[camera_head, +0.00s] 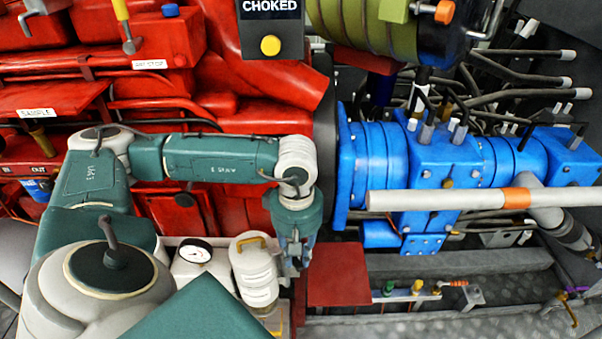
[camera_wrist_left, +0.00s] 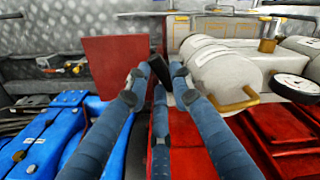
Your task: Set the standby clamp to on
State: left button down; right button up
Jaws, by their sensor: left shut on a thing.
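My left gripper (camera_head: 293,258) points down beside the red engine block in the head view, between the white canister and the dark red plate. In the left wrist view, its blue-grey fingers (camera_wrist_left: 157,76) close in around a small black piece (camera_wrist_left: 158,68). The black piece stands between the fingertips, in front of a red surface. I cannot read a label on it, so I cannot tell for sure that it is the standby clamp, nor its setting. In the head view the gripper hides it. My right gripper is not in view.
A white canister (camera_head: 256,272) with a yellow handle and a round gauge (camera_head: 194,251) stand left of the gripper. A dark red plate (camera_head: 338,274) is close on its right. Blue hydraulic housing (camera_head: 445,165) and a pale tube with an orange band (camera_head: 450,199) lie further right.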

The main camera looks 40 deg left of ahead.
pick_arm(q)
jog(key=c, duration=1.5)
grip_release()
jog(key=shift+r, duration=0.1)
notch_tip(320, 180, up, 12)
jog(key=shift+f, duration=0.1)
